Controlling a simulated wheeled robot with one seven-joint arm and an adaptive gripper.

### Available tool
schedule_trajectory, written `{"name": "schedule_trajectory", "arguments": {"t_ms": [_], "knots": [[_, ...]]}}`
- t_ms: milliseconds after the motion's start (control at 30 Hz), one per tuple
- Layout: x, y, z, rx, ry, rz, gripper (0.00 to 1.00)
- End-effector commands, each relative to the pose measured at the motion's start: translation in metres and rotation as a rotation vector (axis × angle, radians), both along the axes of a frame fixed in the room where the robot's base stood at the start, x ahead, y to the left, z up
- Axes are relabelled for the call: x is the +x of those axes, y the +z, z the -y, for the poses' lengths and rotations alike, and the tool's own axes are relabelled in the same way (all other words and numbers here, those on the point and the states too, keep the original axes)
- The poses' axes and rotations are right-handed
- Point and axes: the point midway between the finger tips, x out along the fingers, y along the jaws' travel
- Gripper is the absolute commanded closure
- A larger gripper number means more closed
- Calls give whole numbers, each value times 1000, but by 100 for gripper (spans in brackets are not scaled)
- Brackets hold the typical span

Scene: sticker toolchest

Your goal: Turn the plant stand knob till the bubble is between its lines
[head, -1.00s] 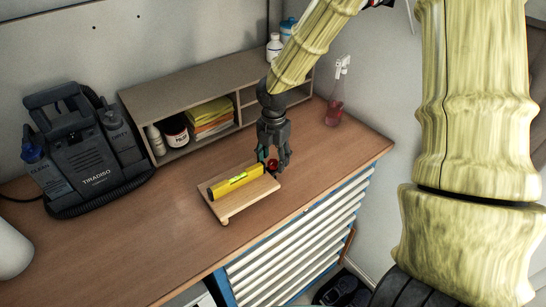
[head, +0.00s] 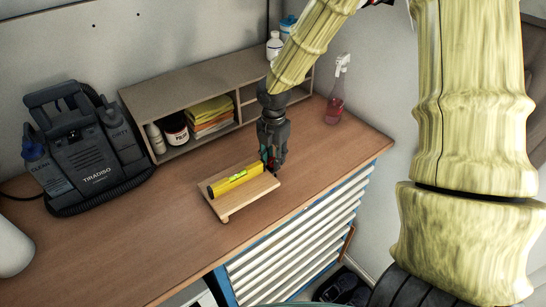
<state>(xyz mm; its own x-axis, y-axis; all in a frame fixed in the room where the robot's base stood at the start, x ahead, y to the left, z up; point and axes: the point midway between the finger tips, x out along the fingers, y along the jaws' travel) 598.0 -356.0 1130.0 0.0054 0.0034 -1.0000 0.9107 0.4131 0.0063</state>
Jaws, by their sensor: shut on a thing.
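The plant stand (head: 233,206) is a low wooden board on short feet on the workbench. A yellow spirit level (head: 222,187) with a green vial (head: 238,176) lies along its back edge. The vial is too small to tell where the bubble sits against its lines. My gripper (head: 272,168) points down at the stand's right end, shut on the red knob. The knob is almost wholly hidden by the fingers.
A black carpet cleaner (head: 88,150) stands at the left. A wooden shelf (head: 190,90) with jars and yellow cloths runs along the wall behind. A red spray bottle (head: 335,100) stands at the back right. The bench is clear in front of the stand.

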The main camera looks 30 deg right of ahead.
Motion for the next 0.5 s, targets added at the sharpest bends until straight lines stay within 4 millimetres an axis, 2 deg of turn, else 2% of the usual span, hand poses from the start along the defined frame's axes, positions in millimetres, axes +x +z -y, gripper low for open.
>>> {"name": "schedule_trajectory", "arguments": {"t_ms": [167, 500], "knots": [[0, 0, 0, -1, -73, -2, 95], [0, 0, 0, -2, -334, -6, 95]]}}
